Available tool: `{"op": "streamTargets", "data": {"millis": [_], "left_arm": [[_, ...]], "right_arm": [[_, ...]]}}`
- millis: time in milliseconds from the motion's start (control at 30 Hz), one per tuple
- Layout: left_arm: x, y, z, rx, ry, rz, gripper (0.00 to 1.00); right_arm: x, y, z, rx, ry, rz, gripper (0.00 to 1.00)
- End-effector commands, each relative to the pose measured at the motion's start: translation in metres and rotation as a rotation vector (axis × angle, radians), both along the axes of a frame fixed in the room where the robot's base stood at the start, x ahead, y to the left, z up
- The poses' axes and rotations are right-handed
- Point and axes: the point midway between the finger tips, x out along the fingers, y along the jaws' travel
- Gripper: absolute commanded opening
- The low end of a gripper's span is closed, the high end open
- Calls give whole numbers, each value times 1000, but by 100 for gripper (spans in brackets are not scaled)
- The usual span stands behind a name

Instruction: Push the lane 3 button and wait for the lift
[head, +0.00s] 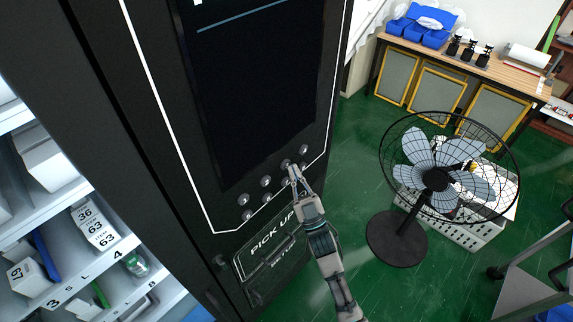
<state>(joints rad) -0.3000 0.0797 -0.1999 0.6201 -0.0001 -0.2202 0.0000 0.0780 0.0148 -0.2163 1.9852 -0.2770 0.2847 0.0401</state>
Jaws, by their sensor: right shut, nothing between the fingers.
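The black vending machine (160,110) fills the left and middle of the head view, tilted in the picture. Two rows of small round silver buttons sit below its dark screen, including one at the upper right (303,150), one farther left (266,182) and one at the lower left (247,215). Their lane numbers are too small to read. My right gripper (297,174) is shut and empty, with its fingertips at the right part of the button rows. It covers part of them, and I cannot tell whether it touches a button. My left gripper is out of view.
The pick-up flap (268,258) is below the buttons, beside my right arm. Shelves with white boxes (90,225) show at left. A black fan (437,180) stands by a white crate (480,235) on the green floor. A wooden table (510,78) stands behind.

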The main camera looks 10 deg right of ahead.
Motion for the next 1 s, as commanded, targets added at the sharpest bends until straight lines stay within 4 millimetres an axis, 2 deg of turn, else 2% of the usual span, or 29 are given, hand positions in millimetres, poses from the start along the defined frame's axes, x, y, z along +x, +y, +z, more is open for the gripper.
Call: {"op": "streamTargets", "data": {"millis": [1000], "left_arm": [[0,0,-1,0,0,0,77]], "right_arm": [[7,5,0,-1,-1,0,0]]}}
